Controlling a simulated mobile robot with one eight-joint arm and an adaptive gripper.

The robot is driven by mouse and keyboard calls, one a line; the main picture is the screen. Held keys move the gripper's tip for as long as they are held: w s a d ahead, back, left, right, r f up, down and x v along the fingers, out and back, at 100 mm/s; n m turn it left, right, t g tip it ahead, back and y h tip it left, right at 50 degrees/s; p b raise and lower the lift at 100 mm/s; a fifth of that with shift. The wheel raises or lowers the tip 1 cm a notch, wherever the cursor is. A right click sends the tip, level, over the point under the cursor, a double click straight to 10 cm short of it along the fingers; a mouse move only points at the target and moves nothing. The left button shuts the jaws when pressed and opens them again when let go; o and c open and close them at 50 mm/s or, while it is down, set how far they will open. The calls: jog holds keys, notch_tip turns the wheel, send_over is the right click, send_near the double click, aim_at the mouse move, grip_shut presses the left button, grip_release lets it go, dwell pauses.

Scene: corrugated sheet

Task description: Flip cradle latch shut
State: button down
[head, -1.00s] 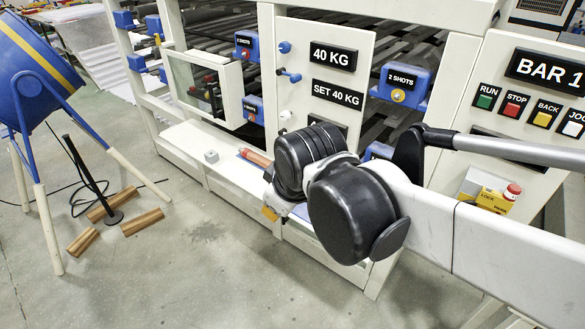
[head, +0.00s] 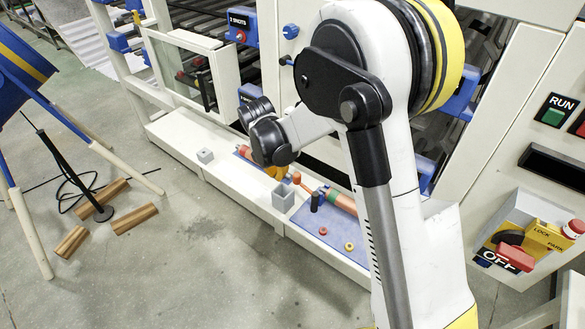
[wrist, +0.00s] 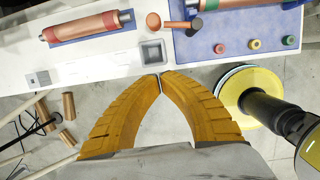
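A second copper roller (wrist: 238,3) lies at the top right, partly cut off. I cannot make out a latch on either.
The grey cup (wrist: 153,52) stands beside a blue mat (wrist: 205,46) holding small colored rings. A copper-colored mallet-like piece (wrist: 178,25) lies nearby. A small grey block (head: 205,156) sits farther left. A yellow LOCK/PARK box (head: 548,237) is at right; floor in front is partly open.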

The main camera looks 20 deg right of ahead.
aim_at(289, 188)
jog(key=shift+w+d+f+n, duration=0.1)
jog(key=shift+w+f+n, duration=0.3)
jog(key=shift+f, duration=0.15)
jog(key=w+d+f+b, duration=0.4)
jog(key=d+f+b, duration=0.1)
jog(key=f, duration=0.4)
jog(key=shift+f+b, duration=0.3)
jog(key=shift+b, duration=0.1)
jog(key=shift+w, duration=0.2)
